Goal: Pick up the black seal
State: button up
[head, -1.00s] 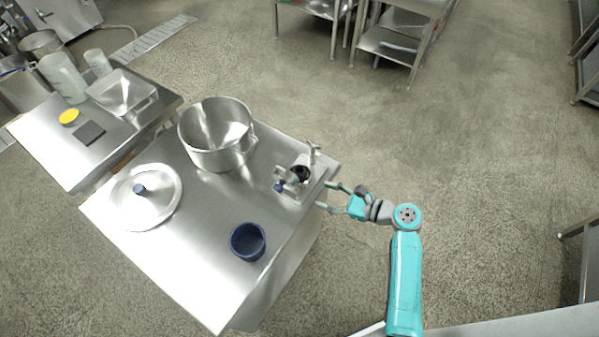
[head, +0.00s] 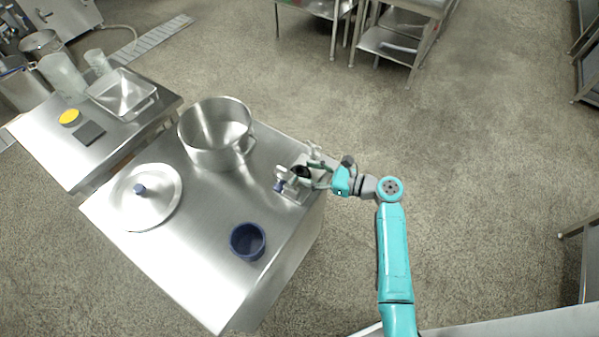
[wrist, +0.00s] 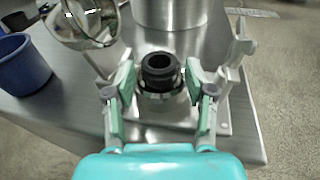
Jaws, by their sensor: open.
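The black seal (wrist: 160,68) is a dark ring with a round hole. It sits on top of a metal holder (wrist: 163,103) on a small plate at the table's edge. In the head view the seal (head: 302,172) is a small dark spot, partly hidden by the fingers. My gripper (wrist: 158,82) is open, with one green-padded finger on each side of the seal and visible gaps between them. In the head view my gripper (head: 312,177) reaches in from the right over the table's right edge.
A steel pot (head: 215,150) stands left of the holder. A blue cup (head: 248,242), also in the wrist view (wrist: 22,66), and a round lid (head: 160,200) are on the same table (head: 195,255). Metal fittings stand close to both fingers.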

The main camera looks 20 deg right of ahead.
aim_at(299, 170)
jog(key=shift+x, duration=1.7)
jog(key=c, duration=0.8)
jog(key=shift+o, duration=0.2)
